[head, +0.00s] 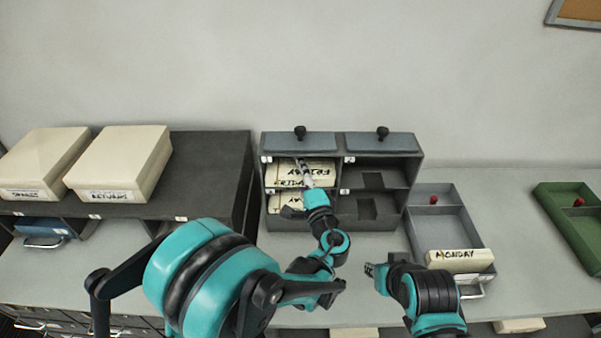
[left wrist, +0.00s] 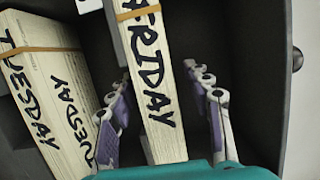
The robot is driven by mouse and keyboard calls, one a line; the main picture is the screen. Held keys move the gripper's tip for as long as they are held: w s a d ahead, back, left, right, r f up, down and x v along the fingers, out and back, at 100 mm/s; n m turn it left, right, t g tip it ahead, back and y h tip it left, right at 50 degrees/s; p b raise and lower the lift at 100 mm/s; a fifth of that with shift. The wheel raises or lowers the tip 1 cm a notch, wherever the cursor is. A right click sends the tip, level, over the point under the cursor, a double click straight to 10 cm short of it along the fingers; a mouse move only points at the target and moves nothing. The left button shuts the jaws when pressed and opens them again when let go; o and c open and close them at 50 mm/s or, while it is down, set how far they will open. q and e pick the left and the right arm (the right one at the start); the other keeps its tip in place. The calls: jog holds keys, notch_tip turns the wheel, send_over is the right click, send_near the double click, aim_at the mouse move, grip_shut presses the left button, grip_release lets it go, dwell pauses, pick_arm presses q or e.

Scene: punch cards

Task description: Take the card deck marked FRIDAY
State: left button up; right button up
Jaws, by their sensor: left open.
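The card deck marked FRIDAY (head: 320,169) is in the upper left compartment of the grey rack (head: 415,165). In the left wrist view the FRIDAY deck (left wrist: 152,75) is a long pale block with black lettering. My left gripper (head: 306,178) reaches into the rack's left side. It is open, with one finger on each side of the FRIDAY deck; whether they touch it is unclear. A deck marked TUESDAY (left wrist: 40,85) lies to the left of the fingers. My right gripper (head: 374,271) is over the table front, apart from the rack; its jaws are unclear.
A deck marked MONDAY (head: 455,258) lies in a grey tray (head: 425,200) at right. A green tray (head: 560,220) stands farther right. Two cream boxes (head: 120,160) (head: 40,160) sit on a dark cabinet at left. The rack's right compartments look empty.

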pick_arm(q)
grip_shut()
jog(key=shift+r, duration=0.15)
